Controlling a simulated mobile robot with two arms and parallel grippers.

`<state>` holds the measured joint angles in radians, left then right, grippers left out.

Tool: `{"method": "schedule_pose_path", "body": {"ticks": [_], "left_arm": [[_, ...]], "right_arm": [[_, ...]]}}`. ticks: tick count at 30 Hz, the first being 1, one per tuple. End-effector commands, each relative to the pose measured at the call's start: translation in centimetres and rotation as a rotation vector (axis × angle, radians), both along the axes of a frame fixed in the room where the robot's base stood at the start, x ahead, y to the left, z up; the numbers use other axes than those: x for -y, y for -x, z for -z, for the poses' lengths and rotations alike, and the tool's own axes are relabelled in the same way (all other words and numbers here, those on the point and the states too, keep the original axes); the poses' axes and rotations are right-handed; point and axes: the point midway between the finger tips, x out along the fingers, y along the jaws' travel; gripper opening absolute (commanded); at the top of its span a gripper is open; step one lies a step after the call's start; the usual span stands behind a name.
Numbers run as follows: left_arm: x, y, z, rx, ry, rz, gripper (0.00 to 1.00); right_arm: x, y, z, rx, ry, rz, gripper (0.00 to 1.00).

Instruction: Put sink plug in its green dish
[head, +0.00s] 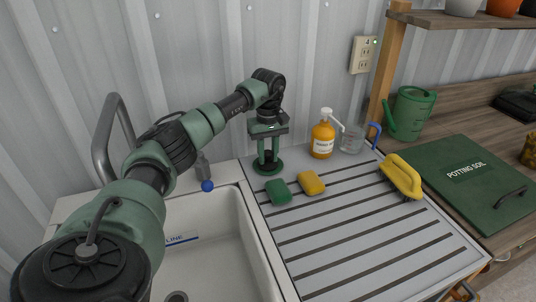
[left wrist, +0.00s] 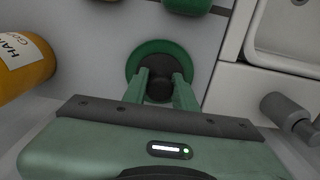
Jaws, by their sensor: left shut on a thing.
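The green dish (head: 268,168) is a small round dish on the back left of the draining board, beside the sink. In the left wrist view the green dish (left wrist: 146,48) lies beyond my fingertips, with its rim partly hidden. My left gripper (head: 268,158) points down at the dish. In the left wrist view my left gripper (left wrist: 161,86) is shut on the dark sink plug (left wrist: 160,89). The plug overlaps the dish in that view; whether it touches the dish's floor I cannot tell. My right gripper is not in view.
A yellow brush (head: 401,176) lies farther right. The sink (head: 215,245) opens at left.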

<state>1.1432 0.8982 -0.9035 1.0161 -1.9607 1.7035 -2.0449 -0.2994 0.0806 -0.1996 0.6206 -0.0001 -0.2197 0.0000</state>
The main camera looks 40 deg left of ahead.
Motion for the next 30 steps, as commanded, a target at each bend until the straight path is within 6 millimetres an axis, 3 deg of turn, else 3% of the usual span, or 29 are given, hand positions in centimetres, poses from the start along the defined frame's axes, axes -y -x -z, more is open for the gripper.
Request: {"method": "schedule_pose_path", "body": {"ticks": [11, 12, 14, 23, 30], "left_arm": [[0.0, 0.0, 0.5, 0.002, 0.0, -0.001, 0.0], [0.0, -0.1, 0.4, 0.003, -0.001, -0.001, 0.36], [0.0, 0.0, 0.4, 0.002, 0.0, -0.001, 0.49], [0.0, 0.0, 0.4, 0.002, 0.0, -0.001, 0.49], [-0.1, -0.1, -2.3, 0.006, -0.001, -0.001, 0.49]], "right_arm": [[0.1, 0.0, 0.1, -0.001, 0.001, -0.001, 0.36], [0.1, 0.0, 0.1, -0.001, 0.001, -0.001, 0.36], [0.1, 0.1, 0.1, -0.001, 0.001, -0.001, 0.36], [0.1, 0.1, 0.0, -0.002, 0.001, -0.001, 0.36], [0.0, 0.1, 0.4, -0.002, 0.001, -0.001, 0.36]]}}
